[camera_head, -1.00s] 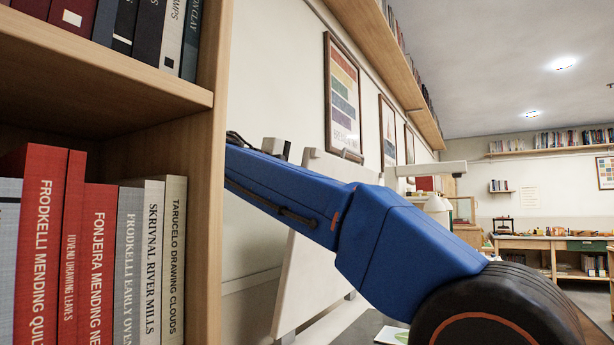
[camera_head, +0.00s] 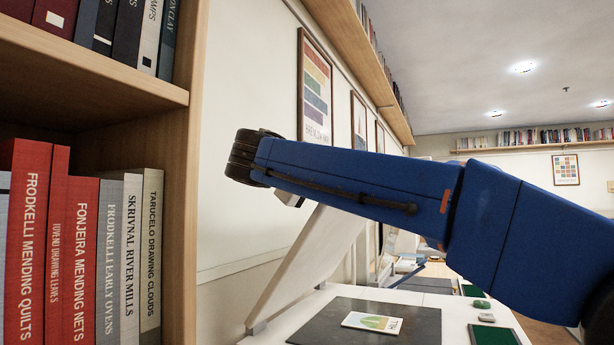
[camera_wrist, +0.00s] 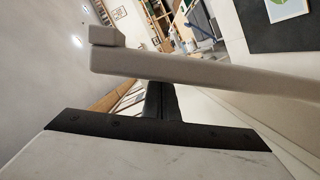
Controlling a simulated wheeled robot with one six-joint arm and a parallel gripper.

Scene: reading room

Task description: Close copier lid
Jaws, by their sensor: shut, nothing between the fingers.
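The copier lid (camera_head: 312,262) is a pale flat panel standing raised and tilted at the back of the white copier (camera_head: 285,315). The dark copier glass (camera_head: 335,310) in front of it is uncovered, and a small picture card (camera_head: 372,322) lies on it. In the wrist view a pale bar with a small block on its end, apparently the lid's edge (camera_wrist: 190,72), crosses above my gripper (camera_wrist: 161,90). My gripper is shut and empty. Its black fingers reach up to that edge; I cannot tell whether they touch. In the head view my blue arm hides part of the lid's top.
A wooden bookcase (camera_head: 183,210) stands close on the left, full of books. A long wall shelf (camera_head: 365,60) runs above, with framed posters below it. Green pads lie right of the glass. Low furniture stands further back.

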